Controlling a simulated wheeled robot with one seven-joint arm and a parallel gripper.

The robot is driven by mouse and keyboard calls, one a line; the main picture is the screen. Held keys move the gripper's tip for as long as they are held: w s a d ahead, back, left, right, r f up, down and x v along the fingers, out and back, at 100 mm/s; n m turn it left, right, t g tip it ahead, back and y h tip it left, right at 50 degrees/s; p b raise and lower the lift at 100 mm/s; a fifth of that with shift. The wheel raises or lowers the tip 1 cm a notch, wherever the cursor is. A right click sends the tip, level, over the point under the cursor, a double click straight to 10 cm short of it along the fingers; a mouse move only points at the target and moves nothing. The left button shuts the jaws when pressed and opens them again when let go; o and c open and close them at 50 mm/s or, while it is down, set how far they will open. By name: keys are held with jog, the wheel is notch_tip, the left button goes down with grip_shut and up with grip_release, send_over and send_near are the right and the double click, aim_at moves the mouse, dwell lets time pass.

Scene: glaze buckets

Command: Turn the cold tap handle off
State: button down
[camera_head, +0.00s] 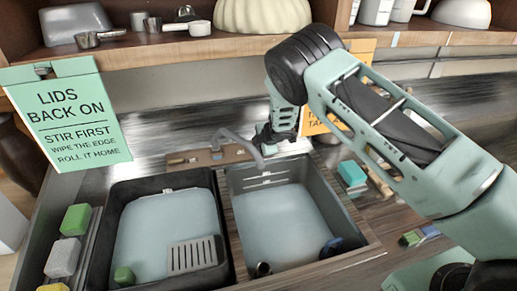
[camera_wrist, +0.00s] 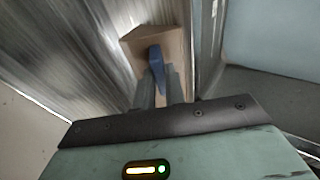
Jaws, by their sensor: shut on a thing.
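The grey tap spout (camera_head: 240,142) rises behind the sinks from a brown base (camera_head: 205,158). My gripper (camera_head: 268,143) is low at the right end of this base, and its fingers are hard to make out in the head view. In the wrist view, a blue handle (camera_wrist: 155,54) stands on the brown base (camera_wrist: 172,42). My gripper's fingers (camera_wrist: 159,82) are shut on the blue handle. The fingers hide its lower part. The handle is not clearly seen in the head view.
Two sinks lie in front: a dark left basin (camera_head: 110,235) with a slotted grey piece (camera_head: 193,256) and a right basin (camera_head: 231,200). Sponges (camera_head: 75,220) line the left edge. A teal block (camera_head: 351,174) lies right. A green sign (camera_head: 70,118) hangs at left.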

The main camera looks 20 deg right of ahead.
dwell(0.5)
jog(key=c, duration=1.5)
grip_release()
jog(key=shift+o, duration=0.2)
jog(key=shift+s+r, duration=0.1)
jog(key=shift+s+d+r+b, duration=0.1)
jog(key=shift+s+r+b, duration=0.05)
jog(key=shift+b, duration=0.4)
jog(key=s+d+b, duration=0.3)
jog(key=s+b, duration=0.2)
jog(key=s, duration=0.6)
jog(key=shift+s+d+r+b, duration=0.25)
jog(key=shift+s+d+b, duration=0.1)
jog(key=shift+b, duration=0.05)
